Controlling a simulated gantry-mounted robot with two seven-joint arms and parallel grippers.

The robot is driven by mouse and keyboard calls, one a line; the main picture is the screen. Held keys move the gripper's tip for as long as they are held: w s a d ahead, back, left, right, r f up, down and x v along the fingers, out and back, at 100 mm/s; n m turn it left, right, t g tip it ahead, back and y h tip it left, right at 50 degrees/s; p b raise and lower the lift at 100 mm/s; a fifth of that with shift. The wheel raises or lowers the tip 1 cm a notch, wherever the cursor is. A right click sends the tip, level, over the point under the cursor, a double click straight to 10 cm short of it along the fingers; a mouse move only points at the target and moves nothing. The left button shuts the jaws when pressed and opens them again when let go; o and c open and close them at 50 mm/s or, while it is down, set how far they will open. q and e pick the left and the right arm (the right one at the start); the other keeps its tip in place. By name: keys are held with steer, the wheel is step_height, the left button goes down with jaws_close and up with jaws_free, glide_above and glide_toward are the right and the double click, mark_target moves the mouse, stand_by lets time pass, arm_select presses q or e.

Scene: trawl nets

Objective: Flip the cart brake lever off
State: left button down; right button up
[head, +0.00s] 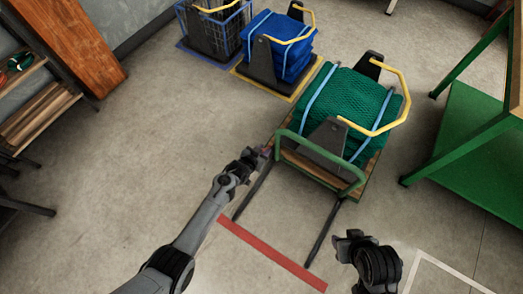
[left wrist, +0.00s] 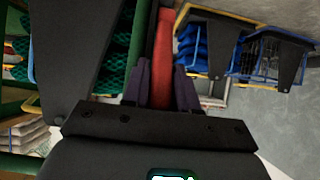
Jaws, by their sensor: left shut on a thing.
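The cart (head: 365,186) has a wooden deck, a green push handle (head: 318,158) and a load of green netting (head: 350,103). My left gripper (head: 264,152) is at the left end of the handle, at the cart's near left corner. In the left wrist view its purple fingers (left wrist: 163,90) are shut on the red brake lever (left wrist: 163,42), which stands between them beside a dark green post. The lever is mostly hidden by the gripper in the head view. My right gripper (head: 349,238) is apart from the cart, low in the picture; its finger opening is not clear.
Two dark bars run from the cart toward a red floor line (head: 270,254). A blue net cart (head: 277,45) and a blue wire cart (head: 215,28) stand at the back. A green bench (head: 470,130) is at right.

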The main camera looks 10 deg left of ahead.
stand_by(0.4)
arm_select(q)
steer(key=c, duration=1)
jaws_free()
steer(key=shift+w, duration=0.1)
steer(key=shift+o, duration=0.2)
steer(key=shift+s+a+r+p, duration=0.1)
steer(key=shift+s+r+p, duration=0.3)
steer(key=shift+p, duration=0.1)
steer(key=p+v, duration=0.6)
steer(key=v, duration=0.3)
steer(key=shift+s+a+r, duration=0.2)
steer(key=shift+r, duration=0.05)
